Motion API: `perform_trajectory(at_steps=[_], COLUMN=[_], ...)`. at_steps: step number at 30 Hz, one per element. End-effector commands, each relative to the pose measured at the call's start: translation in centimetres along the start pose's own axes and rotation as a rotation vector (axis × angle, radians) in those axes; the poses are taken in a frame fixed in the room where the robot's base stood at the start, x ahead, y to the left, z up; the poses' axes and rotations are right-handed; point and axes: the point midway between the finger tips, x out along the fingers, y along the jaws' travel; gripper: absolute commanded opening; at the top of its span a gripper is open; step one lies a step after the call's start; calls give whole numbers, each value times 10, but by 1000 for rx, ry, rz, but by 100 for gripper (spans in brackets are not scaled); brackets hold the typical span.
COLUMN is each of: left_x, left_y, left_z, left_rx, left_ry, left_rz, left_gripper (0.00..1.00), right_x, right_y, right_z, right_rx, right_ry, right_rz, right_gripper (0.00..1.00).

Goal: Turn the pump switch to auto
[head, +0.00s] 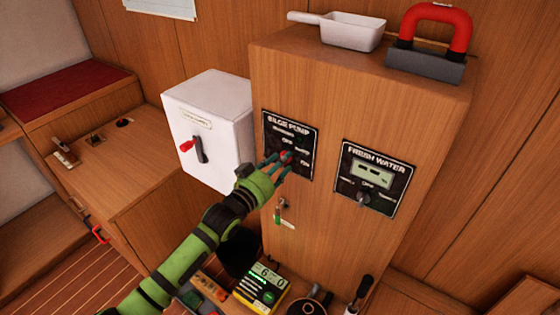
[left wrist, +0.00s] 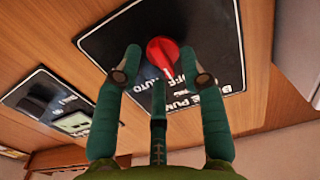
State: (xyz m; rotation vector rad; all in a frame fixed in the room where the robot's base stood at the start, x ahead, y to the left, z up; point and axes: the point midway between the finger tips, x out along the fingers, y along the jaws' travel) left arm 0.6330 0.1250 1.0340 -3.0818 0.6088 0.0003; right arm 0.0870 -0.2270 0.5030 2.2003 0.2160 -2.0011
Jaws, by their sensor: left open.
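The black BILGE PUMP panel (head: 275,124) is on the front of the wooden cabinet. Its red rotary switch (head: 287,157) is low on the panel, partly behind my fingers. My left gripper (head: 277,164) is in front of it, fingers spread. In the left wrist view the red switch (left wrist: 162,50) sits between the open fingers of my left gripper (left wrist: 160,58), with gaps at its sides. OFF and AUTO labels show beside the switch, partly covered by a finger. Which label it points to, I cannot tell. My right gripper is not in view.
The FRESH WATER panel (head: 374,178) with its own knob is to the right. A white box (head: 209,130) with a red-tipped lever stands left. A key (head: 281,211) hangs below the pump panel. A white scoop (head: 352,33) and a red-handled tool (head: 432,45) lie on top.

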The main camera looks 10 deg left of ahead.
Motion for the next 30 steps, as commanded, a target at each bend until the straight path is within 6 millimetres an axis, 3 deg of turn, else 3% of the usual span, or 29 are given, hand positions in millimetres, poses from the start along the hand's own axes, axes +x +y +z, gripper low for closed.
perform_trajectory(at_steps=[8, 12, 23, 30], left_x=[2, 2, 2, 2], left_y=[0, 0, 0, 0], left_z=[0, 0, 0, 1], left_rx=[1, 0, 19, 127], left_ry=[1, 0, 0, 0], left_rz=[0, 0, 0, -1], left_gripper=[41, 0, 0, 0], right_x=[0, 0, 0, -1], right_y=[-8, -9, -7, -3], right_z=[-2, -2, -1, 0], right_rx=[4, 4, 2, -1], right_ry=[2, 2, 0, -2], right_rz=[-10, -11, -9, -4], right_gripper=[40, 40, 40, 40])
